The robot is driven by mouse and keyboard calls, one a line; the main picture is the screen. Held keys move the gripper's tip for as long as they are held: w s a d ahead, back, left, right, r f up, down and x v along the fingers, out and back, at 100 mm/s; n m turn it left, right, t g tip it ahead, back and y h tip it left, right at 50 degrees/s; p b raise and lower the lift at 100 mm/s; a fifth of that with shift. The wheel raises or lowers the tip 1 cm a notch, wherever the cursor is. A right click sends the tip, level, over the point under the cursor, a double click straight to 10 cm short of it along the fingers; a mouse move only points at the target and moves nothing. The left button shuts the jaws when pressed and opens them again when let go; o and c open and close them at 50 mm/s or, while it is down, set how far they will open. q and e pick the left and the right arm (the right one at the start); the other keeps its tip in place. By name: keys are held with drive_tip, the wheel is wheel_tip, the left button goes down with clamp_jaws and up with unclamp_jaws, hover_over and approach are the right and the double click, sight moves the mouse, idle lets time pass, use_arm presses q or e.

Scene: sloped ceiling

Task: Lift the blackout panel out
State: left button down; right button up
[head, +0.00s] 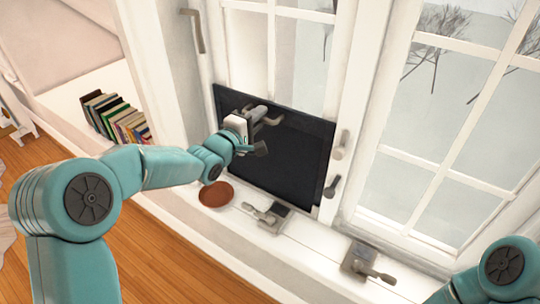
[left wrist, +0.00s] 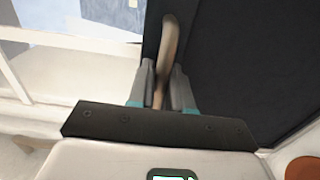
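The blackout panel (head: 290,160) is a dark, thin rectangular board standing on the white sill, upright against the lower part of the left window. My left gripper (head: 268,119) is at its upper left part. In the left wrist view the dark panel (left wrist: 245,60) fills the right side. A brownish bar handle (left wrist: 170,40) runs between the two fingers of my left gripper (left wrist: 163,72), which sit close on either side and look closed on it. Part of the handle is hidden by the fingers. My right gripper is out of view; only my right arm shows at lower right.
A clamp (head: 266,217) sits at the panel's foot, another (head: 366,263) farther right on the sill. Window handles (head: 341,146) (head: 332,186) are close to the panel's right edge. A brown round dish (head: 216,194) lies left of the first clamp. Books (head: 117,118) stand left.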

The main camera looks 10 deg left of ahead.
use_arm(q)
drive_tip(key=shift+r+p, duration=3.45)
drive_tip(key=shift+r, duration=1.2)
drive_tip(key=shift+a, duration=0.1)
drive_tip(key=r+v, duration=0.2)
drive_tip(key=v, duration=1)
drive_tip(key=shift+b, duration=0.4)
